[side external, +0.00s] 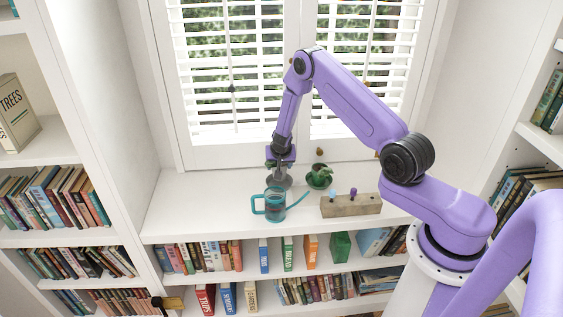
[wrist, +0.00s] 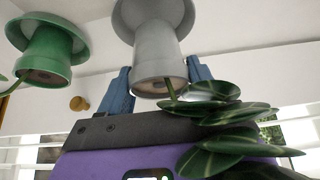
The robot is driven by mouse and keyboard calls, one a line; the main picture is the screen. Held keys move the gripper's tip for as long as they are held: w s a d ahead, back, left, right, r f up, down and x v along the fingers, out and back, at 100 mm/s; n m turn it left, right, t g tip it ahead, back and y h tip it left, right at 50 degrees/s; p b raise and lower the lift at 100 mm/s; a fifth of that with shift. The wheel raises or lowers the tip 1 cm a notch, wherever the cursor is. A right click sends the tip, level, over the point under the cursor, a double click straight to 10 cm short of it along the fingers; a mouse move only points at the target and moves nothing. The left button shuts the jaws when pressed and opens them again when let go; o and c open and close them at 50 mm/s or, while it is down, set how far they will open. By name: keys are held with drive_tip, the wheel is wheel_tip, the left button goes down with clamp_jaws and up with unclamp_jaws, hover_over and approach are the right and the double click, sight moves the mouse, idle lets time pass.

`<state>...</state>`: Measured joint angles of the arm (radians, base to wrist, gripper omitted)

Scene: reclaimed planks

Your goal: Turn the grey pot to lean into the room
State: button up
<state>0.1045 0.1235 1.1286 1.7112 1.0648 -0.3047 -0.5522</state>
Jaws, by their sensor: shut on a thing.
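The grey pot (side external: 279,181) stands on the white window sill behind a teal watering can, which partly covers it from the side. My gripper (side external: 280,164) reaches down onto it from above. In the wrist view my gripper's blue fingers (wrist: 160,80) are on either side of the grey pot (wrist: 155,55), shut on it near its rim. Brown soil shows in its mouth, and a stem runs to broad dark green leaves (wrist: 215,108) that spread toward the lower right. In the side view, my gripper hides most of this plant.
The teal watering can (side external: 273,205) stands close in front, its spout pointing right. A green pot (side external: 319,179) with a plant is to the right; it also shows in the wrist view (wrist: 48,50). A wooden block (side external: 350,206) with pegs lies farther right. The sill's left is clear; shuttered windows stand behind.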

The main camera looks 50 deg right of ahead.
drive_tip(key=shift+f, duration=1.45)
drive_tip(key=o, duration=1.5)
